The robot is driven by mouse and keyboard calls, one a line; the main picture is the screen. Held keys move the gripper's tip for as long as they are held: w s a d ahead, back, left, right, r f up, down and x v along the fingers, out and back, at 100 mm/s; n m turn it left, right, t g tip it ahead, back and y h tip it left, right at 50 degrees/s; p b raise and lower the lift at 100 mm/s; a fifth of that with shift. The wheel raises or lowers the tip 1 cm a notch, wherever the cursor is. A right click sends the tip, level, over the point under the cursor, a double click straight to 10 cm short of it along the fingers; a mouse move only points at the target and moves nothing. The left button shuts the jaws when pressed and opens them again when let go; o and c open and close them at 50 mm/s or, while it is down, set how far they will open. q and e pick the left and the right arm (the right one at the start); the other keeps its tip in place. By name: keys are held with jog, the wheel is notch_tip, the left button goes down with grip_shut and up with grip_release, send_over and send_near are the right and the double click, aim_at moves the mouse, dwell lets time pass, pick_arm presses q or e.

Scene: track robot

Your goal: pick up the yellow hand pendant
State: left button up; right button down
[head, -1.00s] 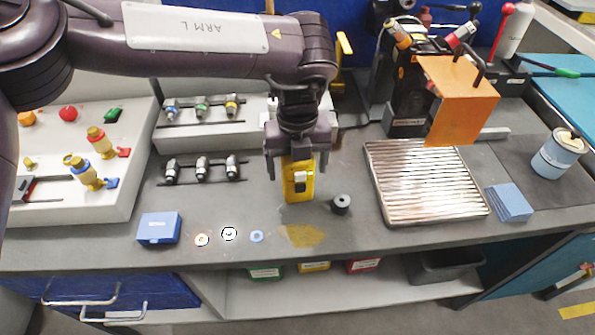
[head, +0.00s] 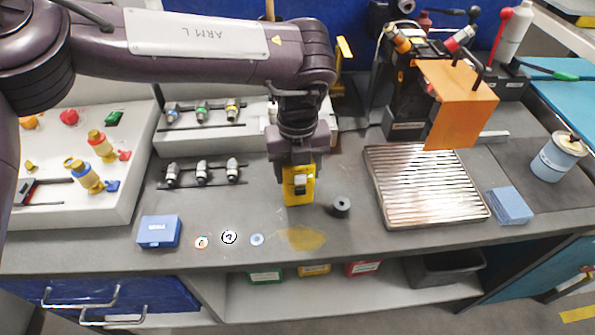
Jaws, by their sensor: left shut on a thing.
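My left gripper (head: 298,170) comes down from above and is shut on the pendant's upper part. The fingers cover the pendant's top. I cannot tell whether the pendant's lower end touches the bench. My right gripper is not in view.
A small black cylinder (head: 341,206) stands just right of the pendant. A ribbed metal plate (head: 425,184) lies farther right, below an orange panel (head: 455,103). A blue box (head: 158,231) and small rings lie front left. Connectors stand behind left.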

pick_arm(q)
notch_tip(320, 180, up, 12)
jog(key=shift+r, duration=0.2)
notch_tip(320, 180, up, 8)
jog(key=p, duration=0.1)
jog(key=shift+f, duration=0.2)
jog(key=shift+f, duration=0.15)
